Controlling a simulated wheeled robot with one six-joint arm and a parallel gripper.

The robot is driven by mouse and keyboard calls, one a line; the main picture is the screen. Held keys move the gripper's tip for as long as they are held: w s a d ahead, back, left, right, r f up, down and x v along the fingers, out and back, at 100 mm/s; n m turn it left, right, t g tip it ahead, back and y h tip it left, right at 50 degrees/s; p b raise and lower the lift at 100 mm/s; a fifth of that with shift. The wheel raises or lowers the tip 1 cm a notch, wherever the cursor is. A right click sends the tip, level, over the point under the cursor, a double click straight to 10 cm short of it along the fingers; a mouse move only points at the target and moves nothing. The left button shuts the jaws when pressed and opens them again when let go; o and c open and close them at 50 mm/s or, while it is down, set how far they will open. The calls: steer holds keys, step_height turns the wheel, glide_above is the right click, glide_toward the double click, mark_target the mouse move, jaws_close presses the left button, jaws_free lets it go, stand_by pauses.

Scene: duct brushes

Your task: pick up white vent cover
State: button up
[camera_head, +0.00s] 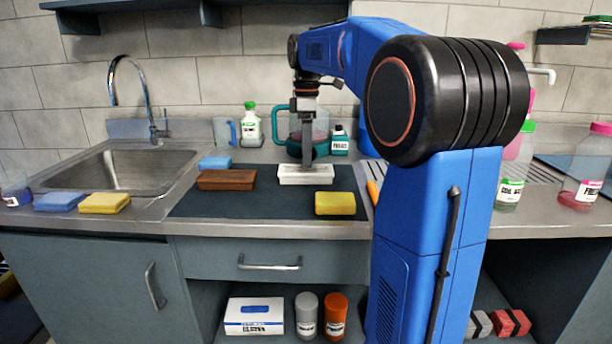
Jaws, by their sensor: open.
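A white block-shaped piece (303,175), which looks like the white vent cover, lies flat on the dark mat (262,206) on the counter. My gripper (307,162) points straight down over its middle, with the fingertips at or just above its top. Only one finger shows clearly, seen edge-on; the other is hidden behind it. The jaws are open. I cannot tell whether the fingers straddle the cover or touch it.
A brown block (227,180) lies to the left, a yellow sponge (335,204) in front on the right, and a blue sponge (215,162) behind. A teal pot (292,147) and small bottle (340,141) stand behind. The sink (130,172) is at left.

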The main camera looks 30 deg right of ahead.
mark_target(306, 169)
steer(key=f, duration=0.5)
steer(key=shift+w, duration=0.25)
steer(key=shift+r, duration=0.1)
steer(key=c, duration=1.3)
